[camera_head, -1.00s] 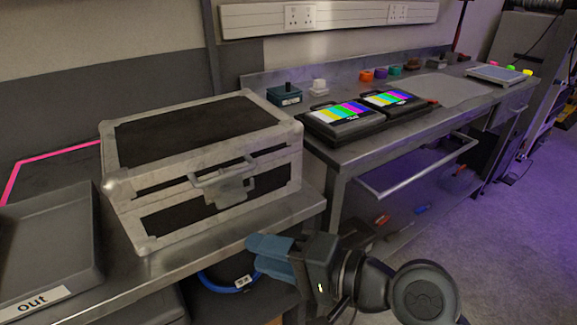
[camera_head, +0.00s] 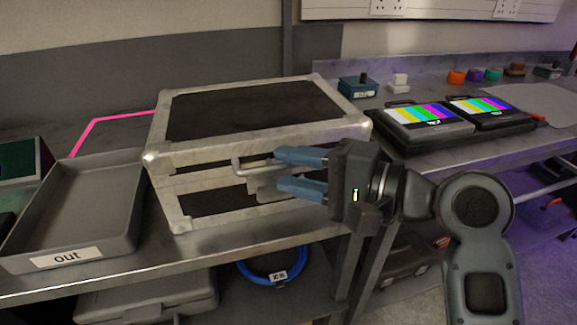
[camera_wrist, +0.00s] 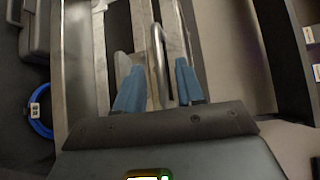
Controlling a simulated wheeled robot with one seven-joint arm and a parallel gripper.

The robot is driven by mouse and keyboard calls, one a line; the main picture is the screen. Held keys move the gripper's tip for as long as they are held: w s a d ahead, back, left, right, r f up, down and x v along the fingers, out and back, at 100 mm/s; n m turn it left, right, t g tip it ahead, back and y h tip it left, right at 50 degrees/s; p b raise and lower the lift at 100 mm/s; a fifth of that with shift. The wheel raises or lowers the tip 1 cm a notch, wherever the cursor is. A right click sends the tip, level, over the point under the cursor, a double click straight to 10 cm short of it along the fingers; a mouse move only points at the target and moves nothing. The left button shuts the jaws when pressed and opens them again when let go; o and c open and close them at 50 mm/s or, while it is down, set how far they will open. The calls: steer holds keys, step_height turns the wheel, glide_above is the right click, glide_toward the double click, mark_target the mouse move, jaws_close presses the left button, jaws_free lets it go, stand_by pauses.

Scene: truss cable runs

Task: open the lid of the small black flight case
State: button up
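The small black flight case (camera_head: 250,108) stands on the steel bench, black panels with silver edges, its lid shut. A metal bail handle (camera_head: 238,168) and a latch plate (camera_head: 264,188) are on its front face, partly hidden by my fingers. My gripper (camera_head: 278,172) is open in front of the case, its two blue fingers apart, one above the other, at the handle and latch. In the wrist view the handle (camera_wrist: 157,60) shows between the two blue fingertips (camera_wrist: 158,75). Whether a finger touches it I cannot tell.
A grey tray marked "out" (camera_head: 120,240) sits left of the case. Two black cases with colour-bar screens (camera_head: 420,138) lie on the bench to the right. A blue cable coil (camera_head: 245,272) and a grey case (camera_head: 150,300) are below the bench.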

steer(key=shift+w+a+f, duration=0.1)
steer(key=shift+w+a, duration=0.2)
steer(key=shift+a, duration=0.35)
jaws_close()
